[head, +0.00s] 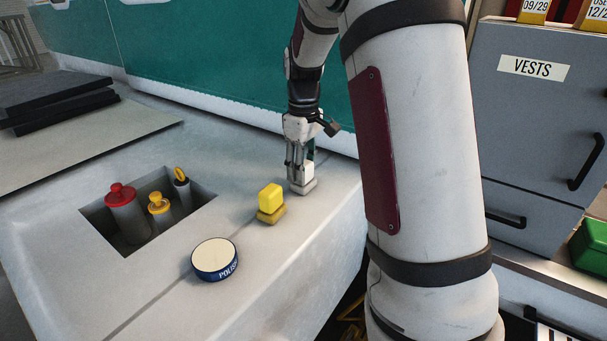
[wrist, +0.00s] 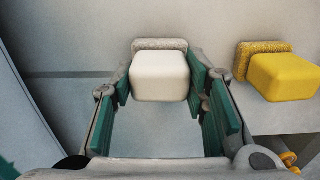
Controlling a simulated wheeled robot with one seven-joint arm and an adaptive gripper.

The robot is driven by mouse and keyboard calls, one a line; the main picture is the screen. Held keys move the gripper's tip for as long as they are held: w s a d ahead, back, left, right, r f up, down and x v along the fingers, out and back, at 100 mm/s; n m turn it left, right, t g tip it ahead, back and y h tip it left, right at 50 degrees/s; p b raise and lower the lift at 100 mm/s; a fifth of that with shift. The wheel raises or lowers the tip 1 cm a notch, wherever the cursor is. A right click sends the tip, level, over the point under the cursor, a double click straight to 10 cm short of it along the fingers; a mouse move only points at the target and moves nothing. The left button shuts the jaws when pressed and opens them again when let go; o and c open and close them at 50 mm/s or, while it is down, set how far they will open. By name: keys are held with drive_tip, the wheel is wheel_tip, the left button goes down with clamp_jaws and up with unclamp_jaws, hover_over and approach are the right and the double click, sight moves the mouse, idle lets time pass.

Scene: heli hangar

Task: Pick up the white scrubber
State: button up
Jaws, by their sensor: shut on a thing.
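The white scrubber (head: 303,183) stands on the pale grey counter, near its right edge in the head view. It has a white block handle on a greyish rough pad, and in the wrist view the white scrubber (wrist: 160,76) sits between my fingers. My gripper (head: 299,163) points down at it from above. In the wrist view my gripper (wrist: 164,90) has its green-padded fingers against both sides of the white block. From these frames I cannot tell whether the pad is clear of the counter.
A yellow scrubber (head: 271,202) stands close by; the wrist view shows it too (wrist: 283,76). A round polish tin (head: 214,259) is nearer the front. A recess at left (head: 205,205) holds red- and yellow-topped containers (head: 121,195). A grey cabinet (head: 532,110) stands right.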

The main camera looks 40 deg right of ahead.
drive_tip(key=shift+w+r+b, duration=0.1)
drive_tip(key=shift+r+b, duration=0.2)
drive_tip(key=shift+r, duration=0.55)
drive_tip(key=shift+s+a+r+b, duration=0.1)
drive_tip(key=shift+s+r+b, duration=0.05)
drive_tip(key=shift+r, duration=0.35)
drive_tip(key=shift+s+r+b, duration=0.15)
drive_tip(key=shift+r, duration=0.3)
drive_tip(key=s+a, duration=0.2)
drive_tip(key=s, duration=0.5)
drive_tip(key=s+a+r, duration=0.1)
drive_tip(key=s+a, duration=0.1)
drive_tip(key=s, duration=0.6)
drive_tip(key=shift+a+r+b, duration=0.2)
drive_tip(key=shift+a+b, duration=0.05)
drive_tip(key=shift+b, duration=0.2)
drive_tip(key=o, duration=0.6)
drive_tip(key=c, duration=0.5)
drive_tip(key=shift+s+d, duration=0.1)
